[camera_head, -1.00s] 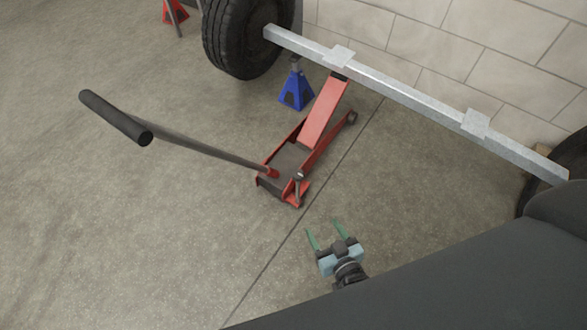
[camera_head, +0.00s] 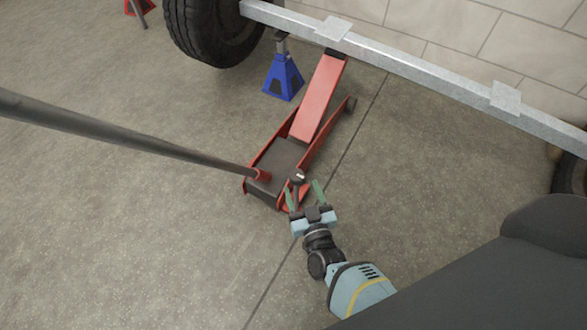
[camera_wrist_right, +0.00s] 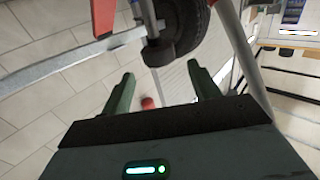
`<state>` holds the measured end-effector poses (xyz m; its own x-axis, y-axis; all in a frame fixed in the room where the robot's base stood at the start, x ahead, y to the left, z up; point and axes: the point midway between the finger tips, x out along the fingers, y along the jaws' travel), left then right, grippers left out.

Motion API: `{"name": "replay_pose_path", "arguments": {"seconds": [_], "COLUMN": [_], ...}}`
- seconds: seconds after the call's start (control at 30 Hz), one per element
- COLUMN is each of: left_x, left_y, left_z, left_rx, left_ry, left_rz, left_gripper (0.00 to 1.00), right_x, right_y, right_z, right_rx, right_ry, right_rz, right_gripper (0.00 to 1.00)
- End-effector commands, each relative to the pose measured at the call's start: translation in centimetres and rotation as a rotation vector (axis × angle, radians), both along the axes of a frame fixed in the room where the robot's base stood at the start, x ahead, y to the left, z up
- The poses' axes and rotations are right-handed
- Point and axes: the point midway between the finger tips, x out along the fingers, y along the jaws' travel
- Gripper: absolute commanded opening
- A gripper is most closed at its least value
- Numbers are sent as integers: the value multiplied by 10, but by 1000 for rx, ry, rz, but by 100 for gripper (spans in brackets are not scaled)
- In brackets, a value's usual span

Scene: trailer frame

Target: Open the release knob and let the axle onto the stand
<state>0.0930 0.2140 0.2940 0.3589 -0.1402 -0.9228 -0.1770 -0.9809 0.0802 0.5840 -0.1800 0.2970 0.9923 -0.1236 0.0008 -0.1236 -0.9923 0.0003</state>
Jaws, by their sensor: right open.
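The red floor jack (camera_head: 318,100) stands on the floor with its lift arm raised under the grey axle (camera_head: 420,75). The blue stand (camera_head: 283,80) is upright beneath the axle, left of the lift arm; I cannot tell how large the gap above it is. My left gripper is out of view.
The jack's long dark handle (camera_head: 120,135) reaches up to the left. A tyre (camera_head: 210,30) is at the axle's left end, another (camera_head: 571,175) at the right. A red stand (camera_head: 138,8) is at upper left. Floor on the left is clear.

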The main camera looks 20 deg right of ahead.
Motion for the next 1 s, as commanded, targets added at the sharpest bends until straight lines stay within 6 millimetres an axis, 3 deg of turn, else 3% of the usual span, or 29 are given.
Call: {"name": "replay_pose_path", "arguments": {"seconds": [0.17,0.6,1.0], "left_x": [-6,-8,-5], "left_y": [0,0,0], "left_z": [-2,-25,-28], "left_rx": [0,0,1], "left_ry": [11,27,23], "left_rz": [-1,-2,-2], "left_gripper": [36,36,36], "right_x": [10,68,77], "right_y": [-1,-9,-10], "right_z": [0,-1,1], "right_rx": [0,-1,0], "right_ry": [-2,1,1], "right_rz": [1,1,1], "right_gripper": [61,61,61]}}
